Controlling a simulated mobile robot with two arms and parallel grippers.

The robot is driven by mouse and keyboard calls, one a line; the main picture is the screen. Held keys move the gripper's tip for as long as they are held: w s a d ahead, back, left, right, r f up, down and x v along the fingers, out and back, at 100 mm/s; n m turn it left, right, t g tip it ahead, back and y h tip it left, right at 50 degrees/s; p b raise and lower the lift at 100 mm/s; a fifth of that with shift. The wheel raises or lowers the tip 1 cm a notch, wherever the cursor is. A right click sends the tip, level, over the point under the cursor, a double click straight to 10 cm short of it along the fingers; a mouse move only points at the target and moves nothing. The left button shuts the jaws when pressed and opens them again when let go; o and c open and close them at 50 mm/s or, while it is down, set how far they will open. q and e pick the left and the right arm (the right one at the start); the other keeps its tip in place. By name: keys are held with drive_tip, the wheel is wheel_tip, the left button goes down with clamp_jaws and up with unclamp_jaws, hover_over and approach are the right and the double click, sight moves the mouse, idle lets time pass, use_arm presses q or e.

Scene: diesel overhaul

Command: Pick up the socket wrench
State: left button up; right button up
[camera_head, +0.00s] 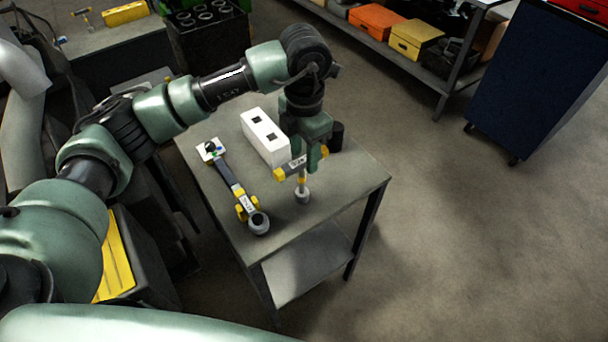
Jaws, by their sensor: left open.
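The socket wrench (302,183) appears to be the upright T-shaped tool on the grey table (350,185). It has a short shaft, a round grey foot, and a crossbar with yellow ends and a white label. My left gripper (300,151) is open and points down right at the crossbar. Its green fingers hide part of the bar. I cannot tell whether they touch it. My right gripper is not in view.
A white block with two dark square holes (265,136) stands close left of the gripper. A long dark tool with yellow parts and a ring end (232,187) lies further left. A dark cylinder (336,136) stands behind. The table's right front is clear.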

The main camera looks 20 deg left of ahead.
sight(302, 170)
use_arm(q)
drive_tip(key=shift+s+a+f+p, duration=0.15)
drive_tip(key=shift+s+f+p, duration=0.6)
drive_tip(key=shift+p, duration=0.1)
drive_tip(key=f, duration=0.2)
drive_tip(key=shift+w+f+p, duration=0.3)
drive_tip(key=shift+w+f, duration=0.15)
drive_tip(key=shift+f, duration=0.2)
drive_tip(key=shift+c, duration=1.2)
clamp_jaws()
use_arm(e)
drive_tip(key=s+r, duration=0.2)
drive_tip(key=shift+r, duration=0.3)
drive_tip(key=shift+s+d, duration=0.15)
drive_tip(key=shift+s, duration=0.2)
